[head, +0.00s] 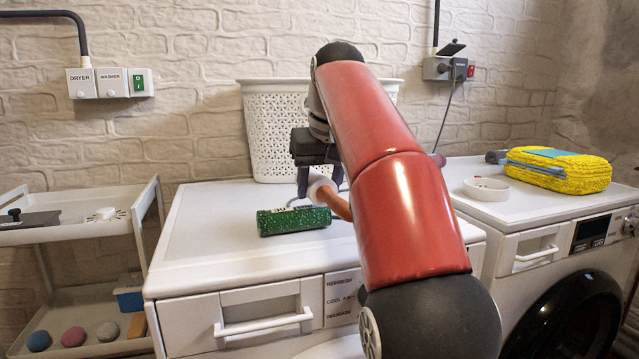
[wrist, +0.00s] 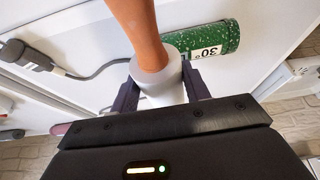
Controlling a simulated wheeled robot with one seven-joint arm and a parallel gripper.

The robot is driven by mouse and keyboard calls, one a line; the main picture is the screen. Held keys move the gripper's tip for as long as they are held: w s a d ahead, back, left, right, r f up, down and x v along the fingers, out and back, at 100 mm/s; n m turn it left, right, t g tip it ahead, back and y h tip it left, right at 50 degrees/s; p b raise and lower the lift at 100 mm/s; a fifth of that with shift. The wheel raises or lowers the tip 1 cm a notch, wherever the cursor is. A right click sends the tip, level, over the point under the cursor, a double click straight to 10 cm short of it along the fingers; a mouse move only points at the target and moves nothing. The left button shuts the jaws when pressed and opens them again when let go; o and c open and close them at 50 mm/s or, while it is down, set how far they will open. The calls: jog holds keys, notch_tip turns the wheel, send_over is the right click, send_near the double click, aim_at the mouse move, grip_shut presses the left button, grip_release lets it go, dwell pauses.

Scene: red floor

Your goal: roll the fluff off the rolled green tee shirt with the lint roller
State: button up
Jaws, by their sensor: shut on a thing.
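The rolled green tee shirt (head: 293,220), speckled with white fluff, lies on the top of the left white machine (head: 215,232). It also shows in the wrist view (wrist: 216,38), with a white "30°" label. My gripper (head: 318,178) is shut on the lint roller, which has a white roll (head: 319,189) and an orange handle (head: 338,205). In the wrist view my gripper (wrist: 159,88) has its fingers on either side of the white roll (wrist: 160,86), and the orange handle (wrist: 139,30) points away. The roller is just behind the shirt's right part; I cannot tell whether they touch.
A white perforated basket (head: 270,128) stands behind. A grey plug with a cord (wrist: 14,51) lies near the shirt. A shelf trolley (head: 85,232) stands left. The machine top left of the shirt is clear.

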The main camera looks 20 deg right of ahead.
jog(key=shift+f+b, duration=0.35)
jog(key=shift+f, duration=0.15)
jog(key=shift+a, duration=0.15)
jog(key=shift+a+r, duration=0.15)
jog(key=shift+a, duration=0.65)
jog(key=shift+s+a+f+p, duration=0.1)
jog(key=shift+a+p, duration=0.3)
jog(key=shift+a, duration=1.25)
jog(key=shift+a+f+p, duration=0.1)
jog(key=shift+a+p, duration=0.25)
jog(key=shift+a, duration=1.3)
jog(key=shift+d+r+p, duration=0.1)
jog(key=shift+d+p, duration=1)
jog(key=shift+d, duration=3.15)
jog(key=shift+a, duration=2.15)
jog(key=shift+a+p, duration=0.65)
jog(key=shift+a, duration=1.5)
